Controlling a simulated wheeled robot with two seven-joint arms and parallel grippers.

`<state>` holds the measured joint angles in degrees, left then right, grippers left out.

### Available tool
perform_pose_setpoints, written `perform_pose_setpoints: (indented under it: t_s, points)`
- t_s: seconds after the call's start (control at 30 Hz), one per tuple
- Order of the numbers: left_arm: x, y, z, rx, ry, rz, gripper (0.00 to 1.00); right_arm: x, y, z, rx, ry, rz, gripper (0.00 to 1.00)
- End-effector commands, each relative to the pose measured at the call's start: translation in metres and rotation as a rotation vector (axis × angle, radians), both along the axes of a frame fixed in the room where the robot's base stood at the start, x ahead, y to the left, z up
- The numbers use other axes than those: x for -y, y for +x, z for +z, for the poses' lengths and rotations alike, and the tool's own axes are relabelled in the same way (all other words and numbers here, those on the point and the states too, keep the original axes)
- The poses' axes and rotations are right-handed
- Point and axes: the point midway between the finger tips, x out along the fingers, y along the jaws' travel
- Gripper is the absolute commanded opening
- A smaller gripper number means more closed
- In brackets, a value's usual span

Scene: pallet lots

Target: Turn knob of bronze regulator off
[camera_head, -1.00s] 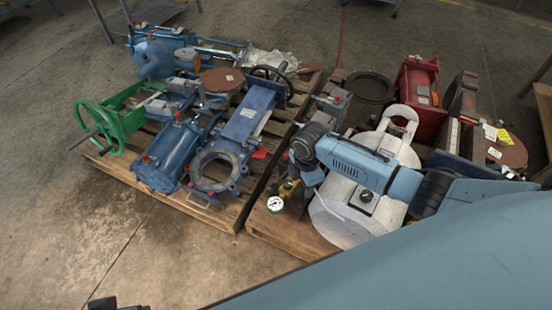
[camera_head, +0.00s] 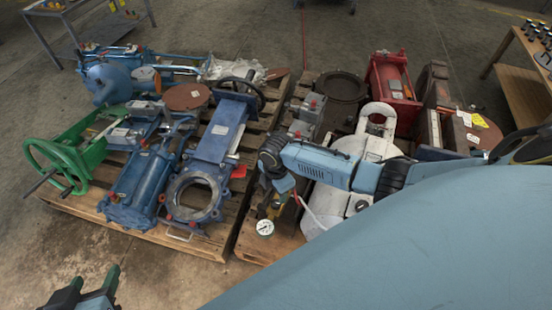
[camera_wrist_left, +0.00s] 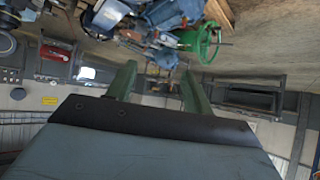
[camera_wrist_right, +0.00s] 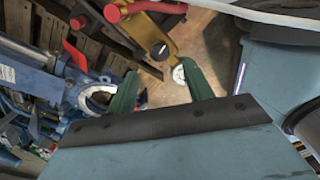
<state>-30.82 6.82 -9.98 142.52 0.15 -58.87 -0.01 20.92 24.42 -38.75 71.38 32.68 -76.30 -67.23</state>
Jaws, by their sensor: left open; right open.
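The bronze regulator (camera_head: 271,206) stands at the front left of the right pallet, with a white-faced gauge (camera_head: 265,227) at its near end. The right wrist view shows its brassy body (camera_wrist_right: 155,38), the gauge (camera_wrist_right: 180,75) and a red bar-shaped part (camera_wrist_right: 160,8) at the top edge; I cannot tell whether that is the knob. My right gripper (camera_wrist_right: 160,78) is open and empty, with the gauge showing between its fingers. In the head view my right arm partly hides the regulator. My left gripper (camera_head: 92,283) is open and empty at the lower left, above the floor; its fingers also show in the left wrist view (camera_wrist_left: 158,75).
Blue valves (camera_head: 202,190) and a green handwheel unit (camera_head: 60,165) crowd the left pallet. A white ring-topped part (camera_head: 376,125), a red cylinder (camera_head: 393,82) and other parts fill the right pallet close around the regulator. The floor (camera_head: 50,240) at front left is clear.

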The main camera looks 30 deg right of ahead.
Motion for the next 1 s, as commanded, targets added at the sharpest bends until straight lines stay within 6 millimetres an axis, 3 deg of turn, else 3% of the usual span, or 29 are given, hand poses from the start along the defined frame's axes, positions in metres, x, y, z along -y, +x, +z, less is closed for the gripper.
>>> perform_pose_setpoints:
  t_s: [0.2, 0.5, 1.0]
  points:
    - [0.013, 0.023, 0.027, 0.211, -0.055, -0.018, 0.52, 0.0, 0.0, -0.017, 0.0, 0.0, -0.001, 0.52]
    - [0.027, 0.04, 0.073, 0.497, -0.134, -0.04, 0.52, 0.0, 0.0, -0.037, 0.0, 0.0, -0.001, 0.52]
    - [0.039, 0.035, 0.148, 0.956, -0.272, -0.065, 0.52, 0.0, 0.0, -0.07, 0.0, 0.0, -0.001, 0.52]
